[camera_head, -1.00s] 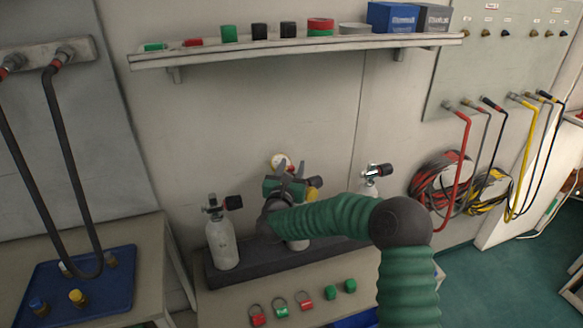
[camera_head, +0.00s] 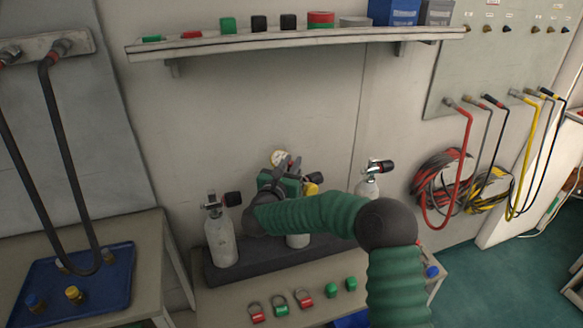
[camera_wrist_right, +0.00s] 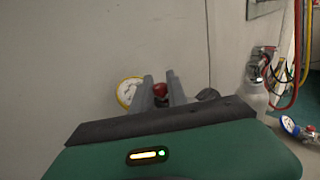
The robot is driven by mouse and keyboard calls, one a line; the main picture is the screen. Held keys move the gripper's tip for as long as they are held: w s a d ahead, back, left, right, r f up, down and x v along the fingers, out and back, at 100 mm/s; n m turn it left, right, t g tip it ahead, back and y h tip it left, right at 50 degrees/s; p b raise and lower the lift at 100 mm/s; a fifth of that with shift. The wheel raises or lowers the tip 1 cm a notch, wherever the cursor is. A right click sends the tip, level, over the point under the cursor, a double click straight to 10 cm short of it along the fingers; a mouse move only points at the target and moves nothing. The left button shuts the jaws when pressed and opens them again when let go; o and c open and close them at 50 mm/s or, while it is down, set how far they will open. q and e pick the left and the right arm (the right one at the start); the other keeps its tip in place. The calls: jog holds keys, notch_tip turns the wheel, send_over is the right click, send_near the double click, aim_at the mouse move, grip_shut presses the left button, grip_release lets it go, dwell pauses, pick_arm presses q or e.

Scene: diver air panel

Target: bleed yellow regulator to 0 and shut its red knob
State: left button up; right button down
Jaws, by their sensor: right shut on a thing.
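In the right wrist view a red knob (camera_wrist_right: 160,90) sits between the fingers of my right gripper (camera_wrist_right: 161,86), which is shut on it. A round white gauge with a yellow rim (camera_wrist_right: 128,91) is just left of the fingers. In the head view the gauge (camera_head: 280,158) shows beside my right gripper (camera_head: 291,164), above the middle cylinder (camera_head: 298,241). A yellow part (camera_head: 314,178) shows right of the fingers. The gripper hides the red knob and most of the regulator in the head view. The gauge reading is too small to tell. My left gripper is not in view.
Cylinders with black-knobbed valves stand left (camera_head: 221,240) and right (camera_head: 368,187) of the middle one, in a dark rack (camera_head: 215,275). Red and green tags (camera_head: 280,308) lie in front. A loaded shelf (camera_head: 290,44) hangs above. A blue tray (camera_head: 110,290) is at left.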

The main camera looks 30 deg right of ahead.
jog(key=m+g+h+b, duration=0.1)
jog(key=g, duration=0.1)
jog(key=m+g+h+b, duration=0.1)
jog(key=m+g+b, duration=0.1)
jog(key=shift+a+f, duration=0.15)
jog(key=shift+f, duration=0.15)
jog(key=shift+r+m+g+h+b, duration=0.15)
jog(key=shift+m+g+h+b, duration=0.4)
jog(key=shift+g, duration=0.55)
jog(key=shift+r+m+g+h, duration=0.15)
jog(key=shift+m+g+h, duration=0.2)
jog(key=shift+m+g, duration=0.6)
jog(key=shift+g, duration=0.25)
jog(key=c, duration=1.3)
grip_release()
